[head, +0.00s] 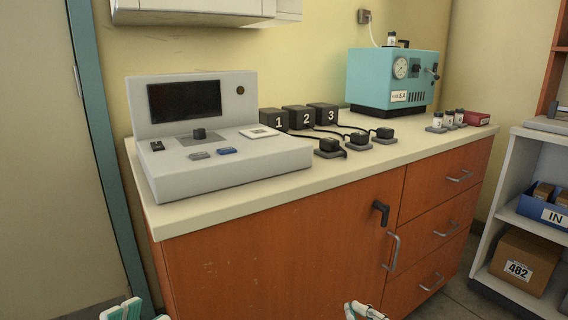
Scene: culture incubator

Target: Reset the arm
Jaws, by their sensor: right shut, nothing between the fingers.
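My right gripper (364,311) shows at the bottom edge, right of the middle, in front of the orange cabinet front. It is shut and holds nothing; only its top part is in the frame. My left gripper (130,311) just shows at the bottom left edge, below and left of the counter's front corner. Most of it is cut off, so I cannot tell whether it is open or shut. Both grippers appear apart from the counter (225,213).
On the counter stand a grey console (215,175), black numbered boxes (298,119) with cabled plugs, and a teal incubator (392,80). A black handle (381,212) juts from the cabinet door. A shelf unit (510,215) with bins stands at right.

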